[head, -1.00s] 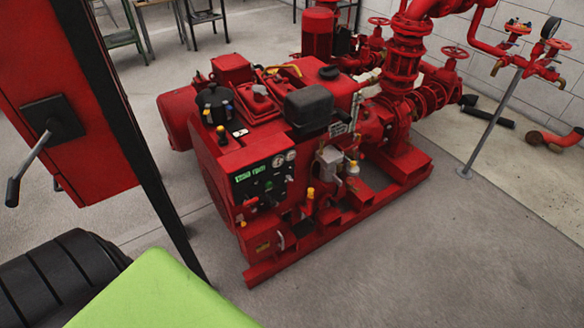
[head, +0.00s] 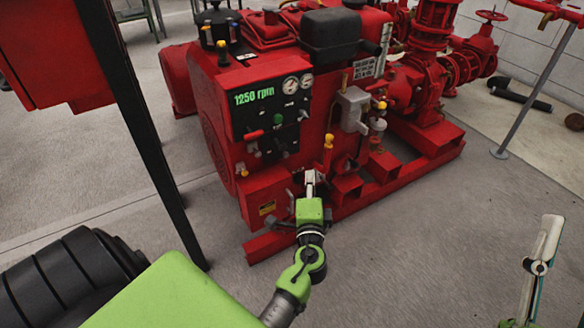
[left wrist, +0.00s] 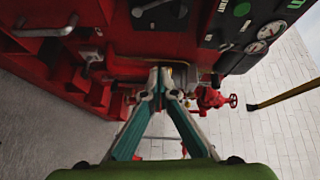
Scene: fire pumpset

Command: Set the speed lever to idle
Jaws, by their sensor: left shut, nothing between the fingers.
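The red pumpset (head: 215,105) stands ahead with a black control panel (head: 262,132), whose green display reads 1250 rpm. A yellow-tipped lever (head: 328,142) stands upright at the front of the engine, right of the panel; I cannot tell for certain whether it is the speed lever. My left gripper (head: 311,177) is just below it, before the red front. In the left wrist view the gripper's fingertips (left wrist: 160,74) meet, shut and empty, close to the red body; contact is unclear. My right gripper (head: 544,240) is at the right edge, its jaws unclear.
A red lever (head: 250,135) and gauges (head: 299,84) are on the panel. A black post (head: 140,130) stands at left by a red cabinet (head: 50,60). A grey pipe stand (head: 535,90) is at right. The floor in front is clear.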

